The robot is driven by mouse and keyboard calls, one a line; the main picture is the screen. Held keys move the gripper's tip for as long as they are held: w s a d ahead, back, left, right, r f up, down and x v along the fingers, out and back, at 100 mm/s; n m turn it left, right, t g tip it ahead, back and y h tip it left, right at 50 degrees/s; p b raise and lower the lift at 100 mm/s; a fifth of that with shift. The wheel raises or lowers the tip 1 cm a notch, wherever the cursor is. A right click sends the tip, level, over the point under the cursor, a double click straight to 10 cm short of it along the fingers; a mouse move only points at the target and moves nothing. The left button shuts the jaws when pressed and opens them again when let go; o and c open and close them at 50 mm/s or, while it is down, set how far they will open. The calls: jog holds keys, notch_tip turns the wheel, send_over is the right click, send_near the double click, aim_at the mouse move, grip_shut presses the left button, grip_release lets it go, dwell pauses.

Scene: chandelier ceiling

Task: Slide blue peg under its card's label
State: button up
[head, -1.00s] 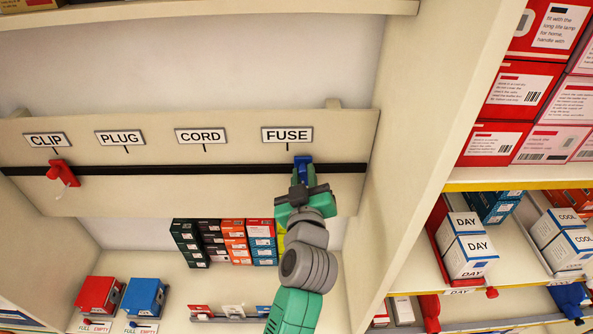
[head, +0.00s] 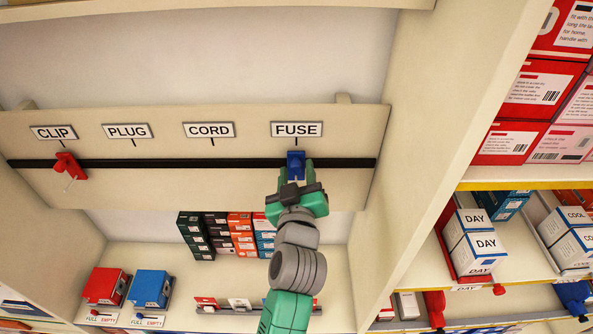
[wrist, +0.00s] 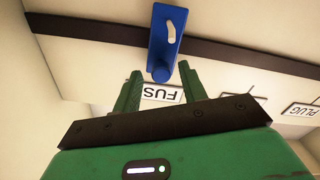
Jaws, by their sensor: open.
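The blue peg (head: 296,165) sits on the black rail (head: 200,162) directly below the tick of the FUSE label (head: 297,129). The FUSE label shows upside down and partly hidden between the fingers. The CLIP (head: 54,132), PLUG (head: 127,131) and CORD (head: 209,130) labels are to the left. The card itself is too small to identify.
A red peg (head: 70,166) hangs on the rail near CLIP. Below are red (head: 105,286) and blue (head: 150,289) boxes and a strip with small cards (head: 240,304). A shelf wall (head: 425,110) stands to the right. The rail between PLUG and CORD is clear.

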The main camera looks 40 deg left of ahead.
jog(key=v, duration=0.7)
jog(key=shift+b, duration=0.45)
jog(key=shift+f, duration=0.1)
jog(key=d+r+m+t+h+p, duration=0.25)
jog(key=d+r, duration=0.45)
jog(key=r, duration=0.5)
jog(key=d+r+m+t+h+p, duration=0.1)
jog(key=d+r+m+t+p, duration=0.4)
jog(key=r, duration=0.8)
jog(key=s+d+r+m+t+h+p, duration=0.1)
jog(key=s+d+r+m+h, duration=0.1)
jog(key=d+r, duration=0.5)
jog(key=s+d+r+m+t+h+p, duration=0.2)
jog(key=s+d+r+h, duration=0.3)
jog(key=r, duration=0.6)
jog(key=shift+s+d+r+m, duration=0.15)
jog(key=shift+s+d+m, duration=0.3)
jog(key=shift+s+d, duration=0.65)
jog(key=shift+w+t+h, duration=0.1)
jog(key=shift+t+h, duration=0.15)
